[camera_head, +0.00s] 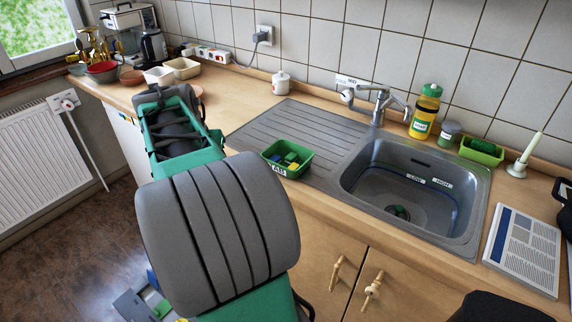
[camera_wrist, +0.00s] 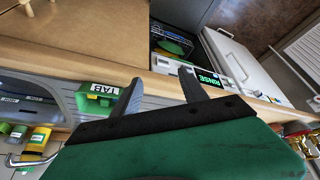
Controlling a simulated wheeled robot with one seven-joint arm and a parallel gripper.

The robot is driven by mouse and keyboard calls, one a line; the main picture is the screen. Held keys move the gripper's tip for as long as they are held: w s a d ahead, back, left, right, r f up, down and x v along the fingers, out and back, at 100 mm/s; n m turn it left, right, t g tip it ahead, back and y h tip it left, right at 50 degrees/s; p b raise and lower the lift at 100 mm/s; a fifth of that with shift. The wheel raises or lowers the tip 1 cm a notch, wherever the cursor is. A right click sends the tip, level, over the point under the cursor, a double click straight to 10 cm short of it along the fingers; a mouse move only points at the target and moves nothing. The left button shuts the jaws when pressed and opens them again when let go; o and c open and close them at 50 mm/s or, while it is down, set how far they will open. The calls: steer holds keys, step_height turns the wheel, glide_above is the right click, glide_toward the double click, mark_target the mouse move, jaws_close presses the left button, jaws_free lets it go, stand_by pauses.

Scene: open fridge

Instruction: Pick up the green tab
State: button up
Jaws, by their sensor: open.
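A small green tray (camera_head: 306,164) labelled TAB stands on the drainboard left of the sink in the head view. It holds several small coloured blocks, with a green tab (camera_head: 290,157) among blue and yellow ones. In the wrist view the tray (camera_wrist: 82,97) is left of my fingers, its label facing the camera, and its contents are not clear. My gripper (camera_wrist: 161,76) is open, with nothing seen between its two dark fingers. It is apart from the tray. In the head view my arm hides the gripper.
The sink basin (camera_head: 400,190) is right of the tray, with a tap (camera_head: 378,98) behind. Bottles (camera_head: 425,112) stand at the wall. Bowls (camera_head: 180,68) and a kettle (camera_head: 153,46) are at the far left. An open appliance with a rack (camera_wrist: 175,40) shows beyond my fingers.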

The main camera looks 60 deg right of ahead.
steer(key=s+d+f+m+g, duration=0.15)
steer(key=s+d+m, duration=0.3)
steer(key=d, duration=0.55)
steer(key=m+g+h+b, duration=0.1)
steer(key=m, duration=0.1)
glide_toward(293, 159)
steer(key=shift+m, duration=0.25)
steer(key=x, duration=0.5)
steer(key=shift+f+p, duration=0.25)
steer(key=shift+p, duration=0.05)
steer(key=shift+d+f, duration=0.2)
steer(key=shift+f, duration=0.1)
jaws_close()
